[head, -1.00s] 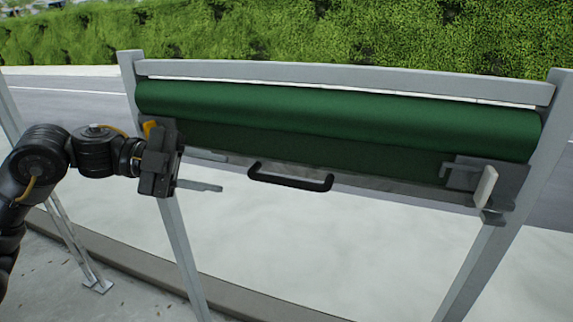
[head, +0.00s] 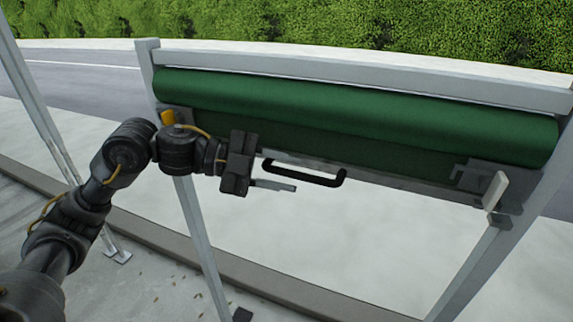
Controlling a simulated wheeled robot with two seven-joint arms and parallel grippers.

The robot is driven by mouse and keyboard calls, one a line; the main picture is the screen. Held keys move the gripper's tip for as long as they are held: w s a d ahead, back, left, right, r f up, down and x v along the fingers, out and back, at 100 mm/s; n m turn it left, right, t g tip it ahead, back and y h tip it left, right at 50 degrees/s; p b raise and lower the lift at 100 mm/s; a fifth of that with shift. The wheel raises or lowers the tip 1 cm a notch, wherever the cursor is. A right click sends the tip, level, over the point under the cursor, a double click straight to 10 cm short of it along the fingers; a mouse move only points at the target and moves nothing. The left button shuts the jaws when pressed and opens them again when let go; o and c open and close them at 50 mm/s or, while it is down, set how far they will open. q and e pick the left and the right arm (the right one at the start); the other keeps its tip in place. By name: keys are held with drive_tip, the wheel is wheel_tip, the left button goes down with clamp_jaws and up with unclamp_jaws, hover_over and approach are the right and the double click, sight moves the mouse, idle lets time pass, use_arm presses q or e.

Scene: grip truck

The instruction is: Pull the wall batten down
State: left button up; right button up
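The wall batten (head: 405,183) is a grey bar along the lower edge of a rolled green curtain (head: 360,108). A black handle (head: 318,180) hangs from the batten left of its middle. My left gripper (head: 277,171) is level with the handle, just left of it. Its fingers point right toward the handle's left end, apart and with nothing seen between them. Whether a finger touches the handle is hard to tell. My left arm hides the batten's left end. My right gripper is not in view.
Grey posts (head: 203,250) and a top rail (head: 350,72) frame the curtain. A latch with a pale lever (head: 495,190) sits at the batten's right end. A yellow piece (head: 168,117) shows at the left post. The space below the batten is open.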

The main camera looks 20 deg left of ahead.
use_arm(q)
drive_tip(key=shift+w+d+f, duration=0.1)
drive_tip(key=shift+w+d, duration=0.05)
drive_tip(key=shift+d, duration=0.2)
clamp_jaws()
